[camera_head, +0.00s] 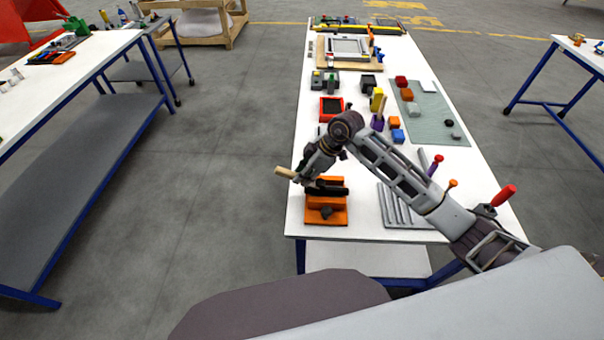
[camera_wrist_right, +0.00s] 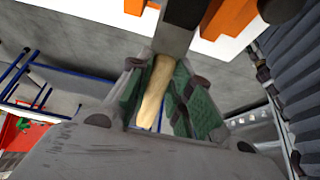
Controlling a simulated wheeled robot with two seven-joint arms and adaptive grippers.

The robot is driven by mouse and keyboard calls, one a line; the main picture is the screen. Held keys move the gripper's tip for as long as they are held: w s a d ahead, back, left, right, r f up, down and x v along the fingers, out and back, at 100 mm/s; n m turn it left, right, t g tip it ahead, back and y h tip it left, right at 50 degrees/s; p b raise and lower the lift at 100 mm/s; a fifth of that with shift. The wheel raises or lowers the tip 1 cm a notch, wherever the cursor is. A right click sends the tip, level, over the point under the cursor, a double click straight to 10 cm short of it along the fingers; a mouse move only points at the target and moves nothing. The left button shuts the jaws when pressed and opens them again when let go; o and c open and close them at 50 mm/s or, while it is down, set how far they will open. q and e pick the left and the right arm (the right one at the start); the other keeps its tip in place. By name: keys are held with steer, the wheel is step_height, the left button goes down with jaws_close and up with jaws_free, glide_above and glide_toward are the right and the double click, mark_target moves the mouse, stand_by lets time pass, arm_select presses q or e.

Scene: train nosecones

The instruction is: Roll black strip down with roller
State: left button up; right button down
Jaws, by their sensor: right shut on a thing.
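My right gripper (camera_head: 308,174) is at the near left of the white table, shut on the roller. The roller's pale wooden handle (camera_head: 285,173) sticks out to the left of the fingers. In the right wrist view the handle (camera_wrist_right: 155,92) lies between the green finger pads, with a dark grey part beyond it. An orange stand (camera_head: 326,216) sits below and right of the gripper. The black strip (camera_head: 338,191) appears as a dark band across its upper part. Whether the roller touches the strip cannot be told. The left gripper is out of view.
A grey ribbed tray (camera_head: 400,208) lies right of the stand, under my right arm. Red-black, purple and blue items stand just behind. A grey-green mat (camera_head: 430,125) with small blocks lies farther right. The table's front edge is close to the stand.

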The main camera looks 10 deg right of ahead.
steer(key=shift+p, duration=0.3)
stand_by(0.5)
steer(key=shift+s+f, duration=0.1)
stand_by(1.1)
steer(key=shift+p, duration=0.35)
steer(key=shift+s+d+p, duration=0.1)
steer(key=shift+d+p, duration=0.25)
steer(key=shift+d, duration=0.25)
stand_by(0.6)
steer(key=shift+p, duration=0.35)
stand_by(0.3)
steer(key=shift+s+d+p, duration=0.15)
steer(key=shift+d+p, duration=0.2)
steer(key=shift+d, duration=0.15)
stand_by(0.6)
stand_by(1.4)
steer(key=shift+s+d, duration=0.15)
steer(key=shift+d, duration=0.4)
stand_by(0.7)
